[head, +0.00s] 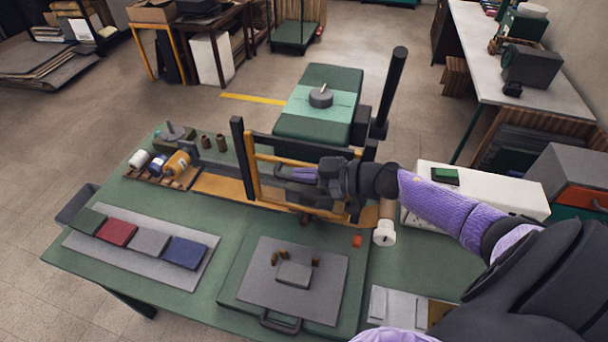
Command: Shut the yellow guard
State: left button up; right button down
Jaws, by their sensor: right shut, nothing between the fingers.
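The yellow guard (252,180) is a rectangular yellow frame standing between dark posts at the back of the green worktable, in front of the green machine (317,103). Its left upright and lower bar show, while my right gripper and wrist hide part of its middle and right side. My right gripper (291,174) reaches in from the right with its fingers pointing left, across the guard's opening. The fingers are shut and empty. I cannot tell whether they touch the guard. My left gripper is not in view.
A tall black lever (393,85) rises behind the guard. Spools (178,163) stand on the left, near coloured covers (150,241) on a grey board. A grey plate (294,274) lies in front of the guard. A white box (480,192) stands at the right, beneath my arm.

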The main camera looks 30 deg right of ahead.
aim_at(299, 195)
jog(key=shift+f, duration=0.1)
notch_tip(299, 195, down, 18)
jog(key=b, duration=1.4)
